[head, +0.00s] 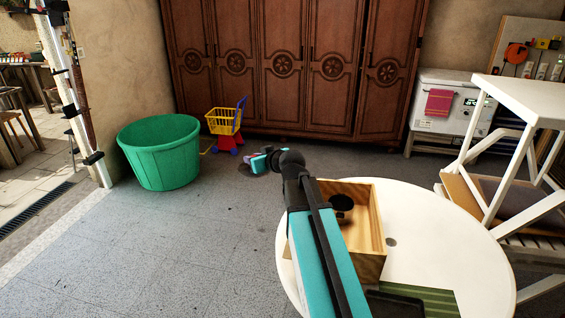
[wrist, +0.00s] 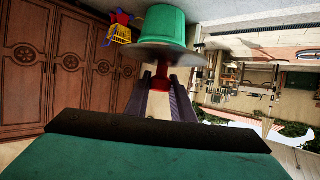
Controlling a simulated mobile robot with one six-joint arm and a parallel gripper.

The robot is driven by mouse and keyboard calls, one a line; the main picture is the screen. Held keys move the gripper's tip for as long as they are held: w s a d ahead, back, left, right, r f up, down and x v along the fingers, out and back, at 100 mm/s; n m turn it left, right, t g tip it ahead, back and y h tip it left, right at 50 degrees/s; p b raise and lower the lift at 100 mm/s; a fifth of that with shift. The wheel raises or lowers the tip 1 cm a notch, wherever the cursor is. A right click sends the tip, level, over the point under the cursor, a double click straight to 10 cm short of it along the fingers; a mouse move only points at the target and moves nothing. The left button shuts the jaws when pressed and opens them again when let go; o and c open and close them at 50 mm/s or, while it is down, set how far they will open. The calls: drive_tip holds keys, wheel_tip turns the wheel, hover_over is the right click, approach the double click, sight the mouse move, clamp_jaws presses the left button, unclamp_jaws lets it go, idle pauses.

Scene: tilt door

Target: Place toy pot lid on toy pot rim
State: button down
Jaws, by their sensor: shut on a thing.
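My gripper (wrist: 161,85) is shut on the red knob (wrist: 162,70) of the toy pot lid (wrist: 180,52). The lid shows edge-on in the wrist view as a thin, see-through grey disc beyond the fingertips, clear of any surface. In the head view the far end of my arm is above the floor, left of the white table, and the lid cannot be made out clearly. A small dark round vessel, likely the toy pot (head: 342,203), is in a wooden box on the table. My arm partly hides the box.
The wooden box (head: 372,262) stands on the round white table (head: 440,250), beside a green striped mat (head: 438,298). A green tub (head: 160,152) and a yellow toy cart (head: 222,122) are on the floor. White furniture (head: 520,100) stands right.

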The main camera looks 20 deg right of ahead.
drive_tip(key=s+a+r+m+h+b, duration=0.1)
drive_tip(key=a, duration=0.5)
drive_tip(key=s+a+r+h, duration=0.1)
drive_tip(key=s+a, duration=0.1)
drive_tip(key=a, duration=0.4)
drive_tip(key=shift+r+m+b, duration=0.35)
drive_tip(key=shift+r+m, duration=0.05)
